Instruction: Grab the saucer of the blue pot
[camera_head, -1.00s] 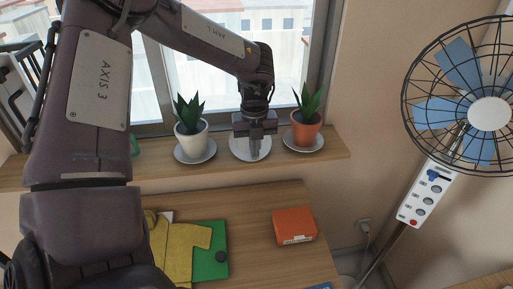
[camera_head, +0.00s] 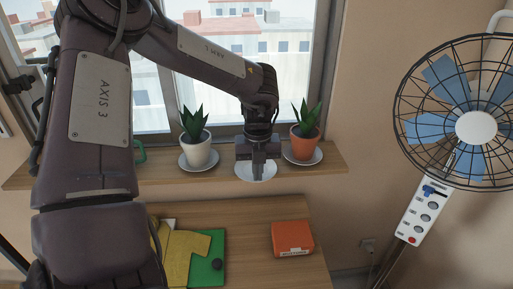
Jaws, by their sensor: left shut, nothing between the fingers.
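An empty pale round saucer (camera_head: 242,172) lies on the wooden window shelf between two potted plants. No blue pot is in view. My left gripper (camera_head: 258,176) points down over this saucer, shut and empty, and hides its middle. I cannot tell whether the fingertips touch the saucer. My right gripper is not in view.
A white pot (camera_head: 199,155) stands on its saucer left of the gripper, and a terracotta pot (camera_head: 303,146) on its saucer close on the right. Below are a desk (camera_head: 255,213), an orange box (camera_head: 292,239) and a yellow garment (camera_head: 180,256). A fan (camera_head: 475,130) stands right.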

